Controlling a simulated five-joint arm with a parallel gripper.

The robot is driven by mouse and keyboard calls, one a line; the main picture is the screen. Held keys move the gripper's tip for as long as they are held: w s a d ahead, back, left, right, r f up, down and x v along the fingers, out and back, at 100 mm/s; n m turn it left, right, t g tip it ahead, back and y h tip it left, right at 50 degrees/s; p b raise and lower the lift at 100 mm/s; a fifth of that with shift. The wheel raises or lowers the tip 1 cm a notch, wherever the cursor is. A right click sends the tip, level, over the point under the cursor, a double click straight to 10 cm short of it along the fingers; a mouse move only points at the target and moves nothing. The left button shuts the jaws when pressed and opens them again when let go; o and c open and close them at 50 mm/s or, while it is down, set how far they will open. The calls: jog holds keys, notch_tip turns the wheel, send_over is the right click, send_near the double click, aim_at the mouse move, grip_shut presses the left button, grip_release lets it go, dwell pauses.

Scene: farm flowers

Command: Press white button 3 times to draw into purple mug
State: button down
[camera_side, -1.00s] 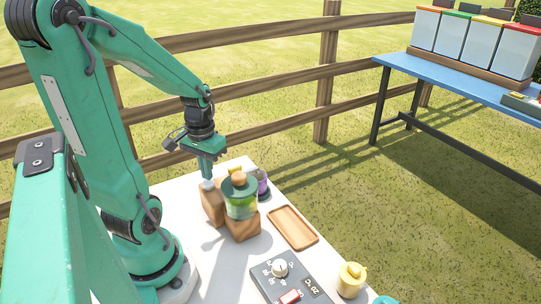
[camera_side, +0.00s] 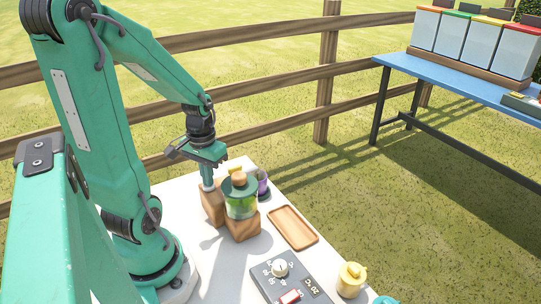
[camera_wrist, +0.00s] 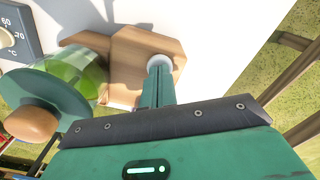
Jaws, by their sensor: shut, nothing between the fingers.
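My gripper (camera_side: 208,185) is shut and empty, pointing straight down at the top of a wooden dispenser block (camera_side: 211,207). In the wrist view, my closed fingertips (camera_wrist: 160,66) are over the white button (camera_wrist: 173,60), whose pale rim shows around them. The tips look to be touching it, but how far it is pressed I cannot tell. The purple mug (camera_side: 263,187) stands just behind and right of the green jar, partly hidden by it.
A green-lidded glass jar (camera_side: 241,203) on a wooden base stands right beside my gripper. A wooden tray (camera_side: 293,229), a dial panel (camera_side: 285,284) and a yellow jar (camera_side: 350,280) are nearer the front. A blue table (camera_side: 470,80) with several bins stands far right.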

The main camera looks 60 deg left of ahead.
jog(key=shift+r, duration=1.2)
jog(key=shift+f, duration=1)
dwell(2.9)
jog(key=shift+r, duration=1)
dwell(1.9)
